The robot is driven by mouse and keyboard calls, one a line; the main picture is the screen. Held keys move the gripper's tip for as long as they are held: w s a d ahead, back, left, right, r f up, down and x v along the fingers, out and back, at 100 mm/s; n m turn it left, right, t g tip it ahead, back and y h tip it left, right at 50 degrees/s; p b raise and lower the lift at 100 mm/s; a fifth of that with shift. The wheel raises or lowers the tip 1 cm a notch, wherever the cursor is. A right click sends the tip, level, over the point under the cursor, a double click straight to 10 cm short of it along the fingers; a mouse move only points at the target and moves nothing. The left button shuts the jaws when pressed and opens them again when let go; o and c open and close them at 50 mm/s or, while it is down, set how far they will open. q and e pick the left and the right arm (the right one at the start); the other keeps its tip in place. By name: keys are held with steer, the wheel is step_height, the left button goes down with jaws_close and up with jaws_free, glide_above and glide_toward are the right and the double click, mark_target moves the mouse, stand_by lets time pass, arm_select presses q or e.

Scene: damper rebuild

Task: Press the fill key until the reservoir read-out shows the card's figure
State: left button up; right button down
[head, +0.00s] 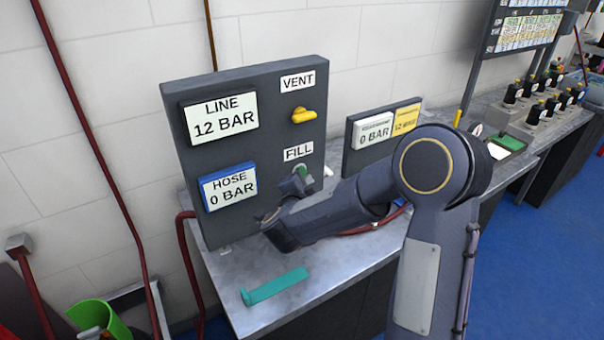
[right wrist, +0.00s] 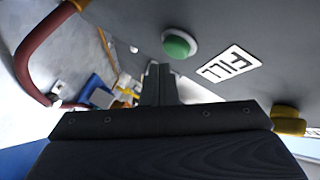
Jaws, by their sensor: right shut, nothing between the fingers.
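The fill key is a green round button (head: 301,169) under the FILL label on the dark panel (head: 262,120). It also shows in the right wrist view (right wrist: 178,44). My right gripper (head: 298,183) is shut and empty, its fingertips close to the button. In the right wrist view the fingers (right wrist: 160,80) point toward the panel, just beside the button; I cannot tell whether they touch it. A white read-out (head: 373,133) on the small board behind shows 0 BAR. The yellow card (head: 406,119) beside it appears to show 12 BAR. My left gripper is not in view.
The panel also holds a LINE read-out (head: 221,117) at 12 BAR, a HOSE read-out (head: 229,187) at 0 BAR and a yellow VENT knob (head: 303,115). A teal bracket (head: 275,286) lies on the bench front. A red hose (head: 190,265) runs at the left.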

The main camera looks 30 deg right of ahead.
steer(key=shift+w, duration=0.1)
stand_by(0.6)
steer(key=shift+w, duration=0.3)
steer(key=shift+w+a, duration=0.1)
steer(key=shift+w, duration=0.4)
stand_by(6.5)
